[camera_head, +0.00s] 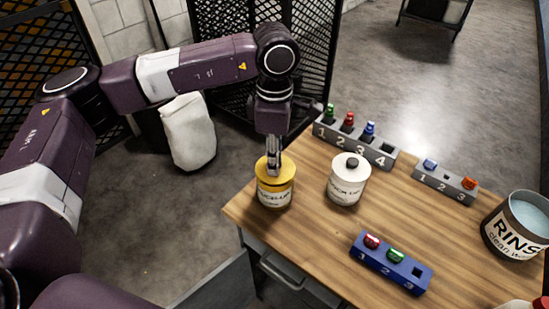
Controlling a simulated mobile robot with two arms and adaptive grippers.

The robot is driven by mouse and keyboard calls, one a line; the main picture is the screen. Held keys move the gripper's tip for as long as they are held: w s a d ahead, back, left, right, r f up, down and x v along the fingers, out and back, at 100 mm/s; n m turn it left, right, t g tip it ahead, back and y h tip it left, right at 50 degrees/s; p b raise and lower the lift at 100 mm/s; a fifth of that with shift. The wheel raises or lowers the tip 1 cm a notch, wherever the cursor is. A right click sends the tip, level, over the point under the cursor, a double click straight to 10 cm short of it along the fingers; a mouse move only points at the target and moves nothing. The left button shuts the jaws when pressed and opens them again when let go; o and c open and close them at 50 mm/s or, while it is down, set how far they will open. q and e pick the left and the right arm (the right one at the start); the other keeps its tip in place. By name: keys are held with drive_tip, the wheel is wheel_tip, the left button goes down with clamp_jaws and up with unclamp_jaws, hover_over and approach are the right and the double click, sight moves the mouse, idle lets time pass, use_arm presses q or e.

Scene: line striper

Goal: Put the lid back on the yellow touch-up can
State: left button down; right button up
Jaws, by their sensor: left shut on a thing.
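The yellow touch-up can (274,198) stands upright near the table's left corner, with a white label around its side. A yellow lid (288,167) is at the top of the can. I cannot tell whether it sits fully down on the rim. My left gripper (273,171) points straight down over the can and is shut on the lid. Its fingers hide the part of the lid that they grip. My right gripper is not in view.
A white can (346,185) with a black knob stands right of the yellow can. Grey numbered racks (353,143) (444,184) and a blue rack (389,265) hold coloured pieces. A rinse pot (515,228) stands at the right. Bare wood lies between them.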

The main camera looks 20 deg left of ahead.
use_arm(q)
drive_tip(key=shift+f+b, duration=0.2)
drive_tip(key=shift+b, duration=0.7)
idle(1.4)
drive_tip(key=c, duration=1.2)
unclamp_jaws()
drive_tip(key=shift+o, duration=0.2)
drive_tip(key=shift+r+p, duration=1.8)
drive_tip(key=shift+r, duration=1.75)
drive_tip(key=shift+c, duration=0.5)
clamp_jaws()
